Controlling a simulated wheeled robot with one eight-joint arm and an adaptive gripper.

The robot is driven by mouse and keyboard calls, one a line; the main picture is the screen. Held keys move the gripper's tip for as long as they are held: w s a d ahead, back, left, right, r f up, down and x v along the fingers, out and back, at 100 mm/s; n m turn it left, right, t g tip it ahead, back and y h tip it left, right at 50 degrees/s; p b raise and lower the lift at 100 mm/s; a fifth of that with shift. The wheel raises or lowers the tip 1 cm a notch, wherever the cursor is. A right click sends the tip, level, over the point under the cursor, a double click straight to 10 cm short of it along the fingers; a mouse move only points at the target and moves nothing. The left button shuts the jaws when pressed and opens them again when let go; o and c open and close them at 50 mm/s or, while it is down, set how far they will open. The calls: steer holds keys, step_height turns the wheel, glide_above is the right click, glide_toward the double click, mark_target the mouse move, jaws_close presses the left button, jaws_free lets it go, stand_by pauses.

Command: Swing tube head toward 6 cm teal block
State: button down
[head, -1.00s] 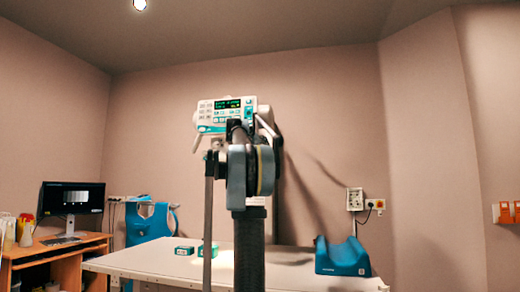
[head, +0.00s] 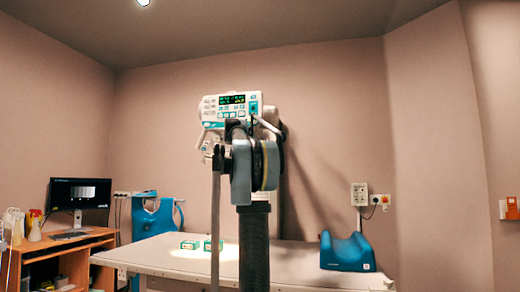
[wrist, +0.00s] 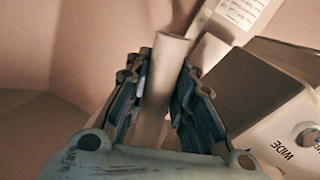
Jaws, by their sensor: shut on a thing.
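The white tube head (head: 228,108) with its lit display and teal trim hangs above the table, slightly tilted, partly hidden by my arm. The fingers are hidden in the head view. Two small teal blocks stand on the table, a left block (head: 190,244) and a right block (head: 212,244); I cannot tell which is 6 cm. A bright light patch (head: 185,252) lies around the blocks' front.
The pale table (head: 300,276) spans the front. A blue cradle-shaped cushion (head: 345,254) rests at its right. A desk with a monitor (head: 80,194) stands left, and a blue chair-like thing (head: 152,218) behind the table. In the wrist view, the tube housing marked WIDE (wrist: 280,125) is close on the right.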

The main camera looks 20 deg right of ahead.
steer(key=c, duration=1.3)
jaws_free()
steer(key=shift+c, duration=0.2)
steer(key=shift+s+a, duration=0.1)
steer(key=v, duration=1.1)
steer(key=shift+s+a, duration=0.25)
steer(key=shift+a, duration=0.05)
steer(key=s+a+f+n+g+y, duration=0.1)
steer(key=s+f+g+y, duration=0.1)
steer(key=s+f, duration=0.75)
steer(key=s+a+f+g+y, duration=0.15)
steer(key=s+f, duration=0.35)
steer(key=f, duration=0.9)
steer(key=s+f+n+g+y, duration=0.1)
steer(key=s+f+g+y, duration=0.15)
steer(key=s+f, duration=0.7)
steer(key=s+a+f+n+g+y, duration=0.1)
steer(key=s+a+f+y, duration=0.1)
steer(key=s+a+f, duration=0.2)
steer(key=s+a+f+n+g+y, duration=0.1)
steer(key=s+a+f, duration=0.4)
steer(key=f, duration=1.6)
steer(key=s+a+f+n+g+y, duration=0.1)
steer(key=s+a+f, duration=0.4)
steer(key=s+f, duration=0.7)
steer(key=n+y, duration=0.1)
steer(key=y, duration=0.1)
steer(key=shift+s+a+f+n+g+y, duration=0.2)
steer(key=shift+f+n+g+y, duration=0.05)
steer(key=shift+n+g+y, duration=0.15)
